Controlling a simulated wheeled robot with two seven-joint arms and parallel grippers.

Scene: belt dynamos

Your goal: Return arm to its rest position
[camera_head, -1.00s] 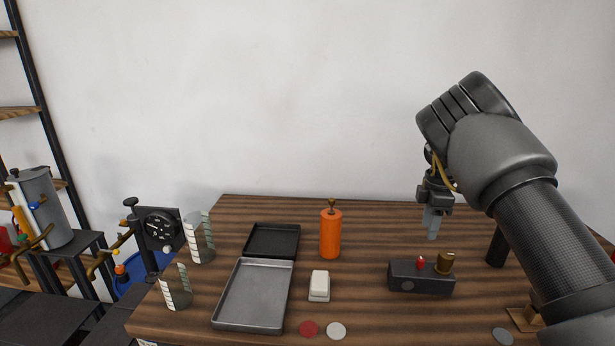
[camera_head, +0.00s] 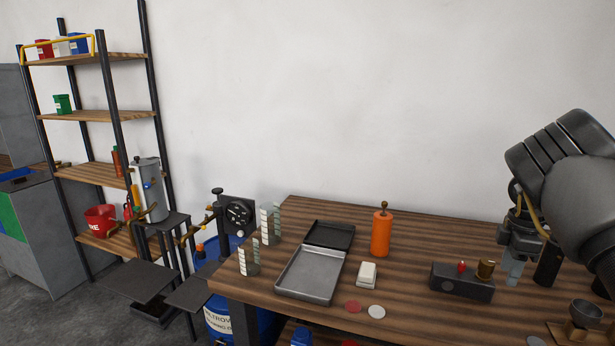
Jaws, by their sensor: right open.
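My right arm comes in from the right edge. Its gripper (camera_head: 514,264) points down over the right part of the wooden table (camera_head: 420,235), behind the dark box. The jaws are open, and I see nothing between them. My left gripper is not in view. On the table stand an orange cylinder (camera_head: 381,234) with a brass knob, a grey metal tray (camera_head: 312,274) with a black tray (camera_head: 330,235) behind it, a white block (camera_head: 367,272), and a dark box (camera_head: 461,281) with a red knob and a brass cap.
Red (camera_head: 353,306) and pale (camera_head: 377,312) discs lie near the front edge. Two striped glass beakers (camera_head: 249,258) stand at the left edge. A brass stand with a dark cup (camera_head: 586,313) is at the lower right. A shelf rack (camera_head: 110,118) stands left of the table.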

